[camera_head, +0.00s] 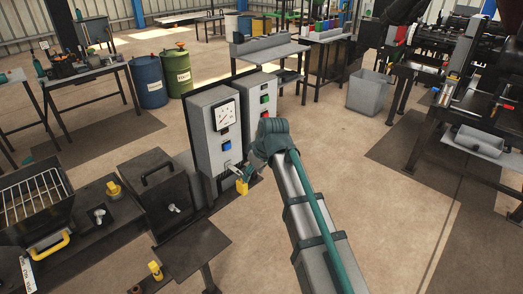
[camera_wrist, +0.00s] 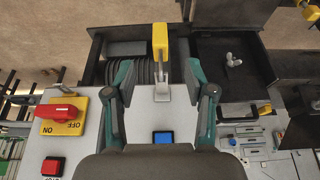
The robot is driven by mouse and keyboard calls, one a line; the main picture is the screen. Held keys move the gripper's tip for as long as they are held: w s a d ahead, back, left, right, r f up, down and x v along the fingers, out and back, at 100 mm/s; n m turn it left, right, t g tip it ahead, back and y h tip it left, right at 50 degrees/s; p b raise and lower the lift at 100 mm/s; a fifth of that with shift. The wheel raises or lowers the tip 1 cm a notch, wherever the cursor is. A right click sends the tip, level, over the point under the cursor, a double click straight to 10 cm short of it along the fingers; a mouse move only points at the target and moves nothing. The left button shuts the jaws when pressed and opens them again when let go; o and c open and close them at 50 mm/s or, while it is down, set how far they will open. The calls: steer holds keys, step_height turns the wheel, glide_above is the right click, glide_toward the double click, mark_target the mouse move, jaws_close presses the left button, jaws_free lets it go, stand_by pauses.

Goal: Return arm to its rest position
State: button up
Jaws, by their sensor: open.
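My gripper (camera_wrist: 158,76) is open in the wrist view, with its two teal fingers spread apart. A grey lever with a yellow grip (camera_wrist: 160,45) shows between and beyond the fingertips; I see no finger touching it. The lever also shows in the head view (camera_head: 241,187), at the foot of the grey control cabinets. In the head view my arm reaches up from the bottom toward the cabinets, and its forward joint largely hides my gripper.
A gauge cabinet (camera_head: 213,140) with a blue button (camera_wrist: 163,138) stands close by. A red rotary switch (camera_wrist: 65,112) and red button (camera_wrist: 52,167) show in the wrist view. Dark machine boxes (camera_head: 160,195) lie left. Open floor (camera_head: 350,165) lies right, before a grey bin (camera_head: 369,92).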

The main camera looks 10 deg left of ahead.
steer(key=s+d+f+m+g+h, duration=0.15)
steer(key=s+d+f, duration=0.4)
steer(key=f, duration=0.55)
steer(key=s+d+f+m+g+h, duration=0.1)
steer(key=s+d+f+m, duration=0.35)
steer(key=f, duration=0.65)
steer(key=s+d+f+m+g+h, duration=0.1)
steer(key=s+d+f, duration=0.6)
steer(key=f, duration=0.4)
steer(key=s+d+f+m+g, duration=0.1)
steer(key=s+d+f, duration=0.3)
steer(key=s, duration=0.6)
steer(key=s+d+f+m+g, duration=0.1)
steer(key=s+d+f+g, duration=0.2)
steer(key=s+f, duration=0.3)
steer(key=s+d+f+m+g, duration=0.1)
steer(key=s+d+f, duration=0.4)
steer(key=s, duration=0.8)
steer(key=shift+s+d+f+m+g, duration=0.2)
steer(key=shift+s+f+m+g, duration=0.1)
steer(key=shift+f+g, duration=0.2)
